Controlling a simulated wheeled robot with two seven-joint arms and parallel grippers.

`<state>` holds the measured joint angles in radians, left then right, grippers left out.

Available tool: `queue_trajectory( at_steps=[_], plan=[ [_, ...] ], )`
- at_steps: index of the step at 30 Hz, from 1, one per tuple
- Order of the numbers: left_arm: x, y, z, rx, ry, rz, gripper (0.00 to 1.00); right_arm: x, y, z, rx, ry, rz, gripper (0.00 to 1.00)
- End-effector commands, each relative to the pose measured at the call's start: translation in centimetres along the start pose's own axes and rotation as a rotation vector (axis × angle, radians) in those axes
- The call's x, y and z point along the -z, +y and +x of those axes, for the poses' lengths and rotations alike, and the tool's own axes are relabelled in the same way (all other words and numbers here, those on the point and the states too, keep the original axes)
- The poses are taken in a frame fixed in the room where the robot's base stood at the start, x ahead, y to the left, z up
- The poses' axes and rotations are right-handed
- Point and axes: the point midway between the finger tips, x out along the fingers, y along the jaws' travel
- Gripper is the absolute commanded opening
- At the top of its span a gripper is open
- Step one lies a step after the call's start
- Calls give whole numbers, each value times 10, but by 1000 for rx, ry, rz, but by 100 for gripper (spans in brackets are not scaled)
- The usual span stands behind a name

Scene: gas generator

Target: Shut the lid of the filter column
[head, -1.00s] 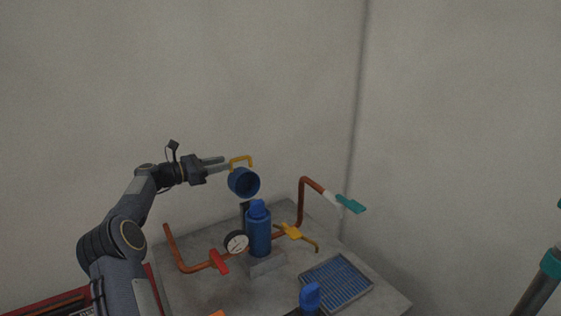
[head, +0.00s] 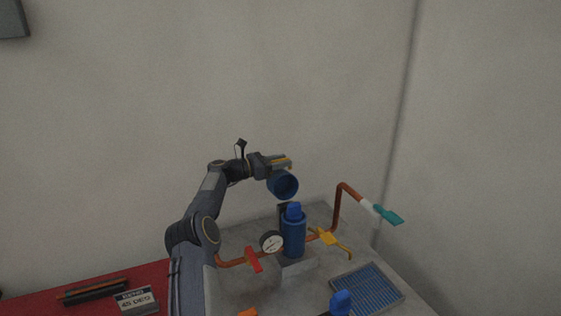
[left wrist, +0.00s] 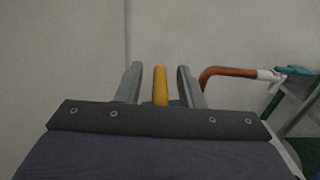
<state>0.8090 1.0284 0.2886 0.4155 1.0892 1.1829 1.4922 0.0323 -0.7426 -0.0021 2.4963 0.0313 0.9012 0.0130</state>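The blue filter column (head: 294,239) stands upright on a grey block on the table. Its lid (head: 283,186), a dark blue cup with a yellow handle (head: 289,163), is swung up above the column with its hollow side showing. My left gripper (head: 283,162) is at the handle. In the left wrist view the handle (left wrist: 160,86) stands between the two fingers of my left gripper (left wrist: 158,84), with a gap on each side. The fingers are open around it. My right gripper is not in view.
A round gauge (head: 271,242), a red valve handle (head: 253,259) and a yellow valve handle (head: 328,237) flank the column. A copper pipe (head: 338,209) with a teal-ended lever (head: 390,215) rises at right. A blue grille (head: 367,289) lies in front. Walls close off the back.

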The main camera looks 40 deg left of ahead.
Motion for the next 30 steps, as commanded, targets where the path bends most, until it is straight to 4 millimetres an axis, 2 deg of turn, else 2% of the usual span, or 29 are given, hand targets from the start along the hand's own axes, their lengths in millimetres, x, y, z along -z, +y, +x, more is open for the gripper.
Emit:
queue_trajectory(
  at_steps=[1, 9, 22, 30],
  plan=[
    [0, 0, 0, 0, 0, 0, 34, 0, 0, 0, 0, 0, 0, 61],
    [0, 0, 0, 0, 0, 0, 0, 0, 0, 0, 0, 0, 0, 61],
    [0, -2, 0, 1, 0, 20, 0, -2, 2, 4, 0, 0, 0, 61],
    [-1, -12, 0, 3, 1, 150, 0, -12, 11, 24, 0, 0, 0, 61]
  ],
)
